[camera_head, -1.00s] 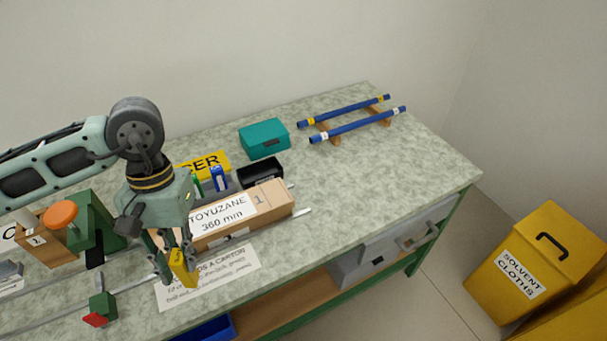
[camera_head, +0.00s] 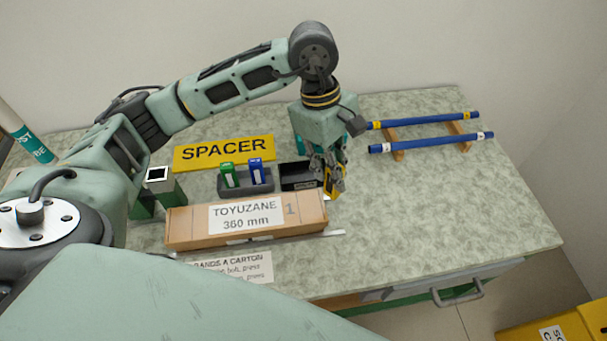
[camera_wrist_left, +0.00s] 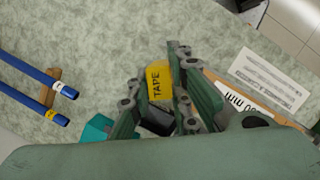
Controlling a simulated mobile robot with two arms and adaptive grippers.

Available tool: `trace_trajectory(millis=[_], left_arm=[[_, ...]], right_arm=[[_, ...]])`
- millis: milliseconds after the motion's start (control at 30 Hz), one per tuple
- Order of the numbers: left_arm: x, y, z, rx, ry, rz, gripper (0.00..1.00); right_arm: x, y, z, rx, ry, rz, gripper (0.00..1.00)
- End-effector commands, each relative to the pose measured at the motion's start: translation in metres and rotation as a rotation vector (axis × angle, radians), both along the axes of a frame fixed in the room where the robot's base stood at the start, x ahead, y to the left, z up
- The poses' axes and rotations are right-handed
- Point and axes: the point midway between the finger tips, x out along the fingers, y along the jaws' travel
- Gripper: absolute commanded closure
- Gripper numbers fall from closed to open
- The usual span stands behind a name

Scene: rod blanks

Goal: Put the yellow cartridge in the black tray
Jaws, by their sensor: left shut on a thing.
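My left gripper (camera_head: 328,172) is shut on the yellow cartridge (camera_head: 331,182) and holds it just right of the black tray (camera_head: 297,176), partly overlapping its right end in the head view. In the left wrist view the cartridge (camera_wrist_left: 159,82) sits between the fingers (camera_wrist_left: 160,85) and reads "TAPE". The black tray (camera_wrist_left: 157,121) shows partly behind the cartridge and fingers there. I cannot tell how high the cartridge is above the bench. The tray's visible inside is dark, and its right end is hidden. My right gripper is not in view.
A grey holder (camera_head: 246,187) with a green and a blue cartridge stands left of the black tray. A long carton (camera_head: 190,226) lies in front. The yellow SPACER sign (camera_head: 224,152) is behind. Blue rods (camera_head: 430,142) rest on wooden supports at right. The bench's right front is clear.

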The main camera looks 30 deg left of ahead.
Motion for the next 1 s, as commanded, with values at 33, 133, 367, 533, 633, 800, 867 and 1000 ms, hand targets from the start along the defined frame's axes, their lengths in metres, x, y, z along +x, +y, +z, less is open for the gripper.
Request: trace_trajectory(millis=[33, 133, 367, 533, 633, 800, 867, 1000], left_arm=[[0.005, -0.004, 0.0, -0.005, 0.003, 0.135, 1.0], [0.017, -0.006, 0.0, -0.006, 0.002, 0.406, 1.0], [0.035, -0.003, -0.002, -0.004, -0.002, 0.85, 1.0], [0.041, 0.004, -0.005, -0.001, 0.0, 0.978, 1.0], [0.045, 0.02, -0.013, 0.002, 0.001, 0.994, 1.0], [0.055, 0.057, -0.035, 0.004, 0.003, 0.994, 1.0], [0.058, 0.07, -0.044, 0.004, 0.002, 0.993, 1.0], [0.066, 0.096, -0.06, 0.002, 0.002, 0.99, 1.0]], right_arm=[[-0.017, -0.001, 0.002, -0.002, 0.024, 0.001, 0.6], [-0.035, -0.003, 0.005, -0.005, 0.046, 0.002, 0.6], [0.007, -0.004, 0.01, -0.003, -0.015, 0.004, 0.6], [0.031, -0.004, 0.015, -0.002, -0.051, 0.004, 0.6], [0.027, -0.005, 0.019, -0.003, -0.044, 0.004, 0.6], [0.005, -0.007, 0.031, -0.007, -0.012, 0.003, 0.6], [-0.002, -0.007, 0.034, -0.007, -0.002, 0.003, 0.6], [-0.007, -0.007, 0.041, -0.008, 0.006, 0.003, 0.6]])
